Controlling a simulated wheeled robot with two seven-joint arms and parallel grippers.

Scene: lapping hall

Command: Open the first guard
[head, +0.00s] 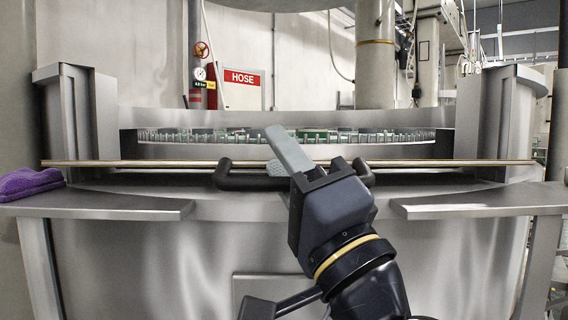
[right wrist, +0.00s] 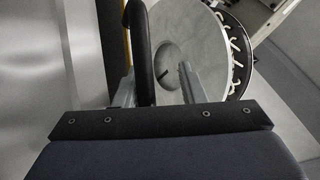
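The guard's long thin front edge (head: 430,162) runs level across the machine's opening in the head view, between two steel posts. A black bar handle (head: 238,181) is fixed at its middle; it also shows in the right wrist view (right wrist: 139,45). My right gripper (head: 290,158) is at the handle, and its fingers and body hide the handle's middle. In the right wrist view, my right gripper (right wrist: 155,88) has its fingers apart with the handle between them, nearer the left finger. Firm contact does not show. My left gripper is out of view.
Steel ledges (head: 100,207) (head: 470,205) jut out at both sides. A purple cloth (head: 30,183) lies at the far left. Behind the guard is a ring with green parts (head: 370,136). A round grey plate (right wrist: 190,45) shows beyond the fingers in the right wrist view.

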